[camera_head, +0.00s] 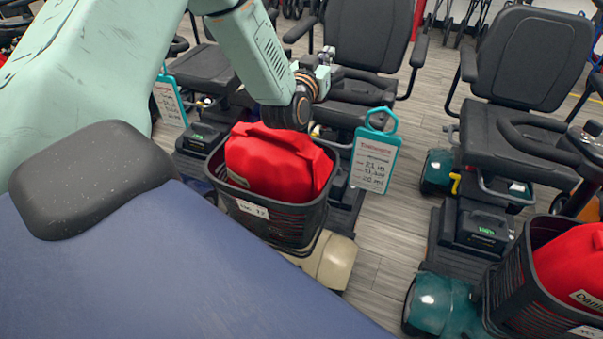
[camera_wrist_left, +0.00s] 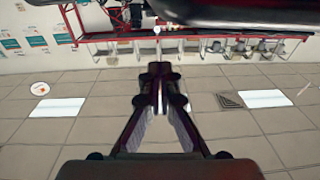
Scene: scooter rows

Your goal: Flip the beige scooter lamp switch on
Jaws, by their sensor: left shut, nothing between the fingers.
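The beige scooter's front fender (camera_head: 336,262) shows in the head view below its black basket (camera_head: 285,228). My left arm reaches over the basket, and my left gripper (camera_head: 320,72) is small and partly hidden beyond the dark wrist, near the scooter's tiller area. In the left wrist view the left gripper (camera_wrist_left: 159,72) is shut with nothing between its fingers. A dark rounded bar (camera_wrist_left: 230,14) crosses the top of that view; I cannot tell what it belongs to. I cannot make out the lamp switch. My right gripper is not in view.
A red bag (camera_head: 275,160) fills the basket, with a teal price tag (camera_head: 375,158) beside it. A teal scooter (camera_head: 440,300) with another red bag (camera_head: 575,262) stands at right. Grey floor (camera_head: 385,245) is clear between them. Black seats (camera_head: 525,57) stand behind.

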